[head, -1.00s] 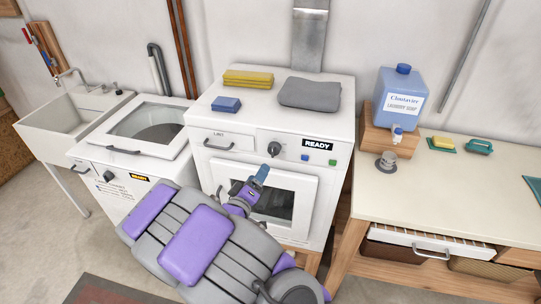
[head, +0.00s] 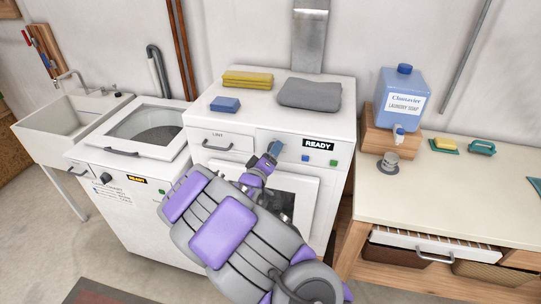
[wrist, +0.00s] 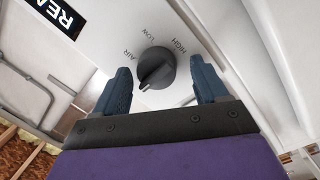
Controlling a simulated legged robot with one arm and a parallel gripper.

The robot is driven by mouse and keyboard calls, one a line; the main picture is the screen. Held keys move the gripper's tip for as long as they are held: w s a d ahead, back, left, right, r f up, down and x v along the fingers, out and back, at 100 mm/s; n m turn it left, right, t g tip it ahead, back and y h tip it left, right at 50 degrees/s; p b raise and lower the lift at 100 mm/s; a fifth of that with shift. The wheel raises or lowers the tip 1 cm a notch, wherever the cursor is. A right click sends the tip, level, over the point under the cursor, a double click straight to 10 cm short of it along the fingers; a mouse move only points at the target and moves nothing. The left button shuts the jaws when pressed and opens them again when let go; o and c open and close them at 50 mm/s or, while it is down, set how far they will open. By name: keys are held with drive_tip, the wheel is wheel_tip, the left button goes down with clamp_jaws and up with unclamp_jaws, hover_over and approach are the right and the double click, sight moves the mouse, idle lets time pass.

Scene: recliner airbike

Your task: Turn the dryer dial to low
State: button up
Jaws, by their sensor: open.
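The dryer (head: 265,110) is the white machine in the middle of the head view, with a READY display on its front panel. Its dark round dial (wrist: 156,68) shows in the wrist view, with AIR, LOW and HIGH printed around its upper side. A pale mark sits at the dial's lower left edge, away from LOW. My gripper (wrist: 163,74) is open, with one blue finger on each side of the dial and visible gaps between. In the head view my gripper (head: 271,150) is at the panel and hides the dial.
A washer (head: 130,150) and sink stand to the left. A folded grey towel (head: 310,93), yellow cloths (head: 248,79) and a blue block lie on the dryer. A counter (head: 440,190) with a soap jug (head: 403,95) stands to the right. A blue and a green button are near the display.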

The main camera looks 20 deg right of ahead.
idle(0.3)
drive_tip(key=shift+d, duration=0.1)
drive_tip(key=c, duration=1.1)
drive_tip(key=shift+o, duration=0.2)
drive_tip(key=shift+m, duration=0.3)
drive_tip(key=m+y+b, duration=0.1)
drive_tip(key=m, duration=0.9)
drive_tip(key=m+t+y+b, duration=0.1)
drive_tip(key=m+y, duration=0.1)
drive_tip(key=m, duration=0.9)
drive_tip(key=shift+s+d, duration=0.2)
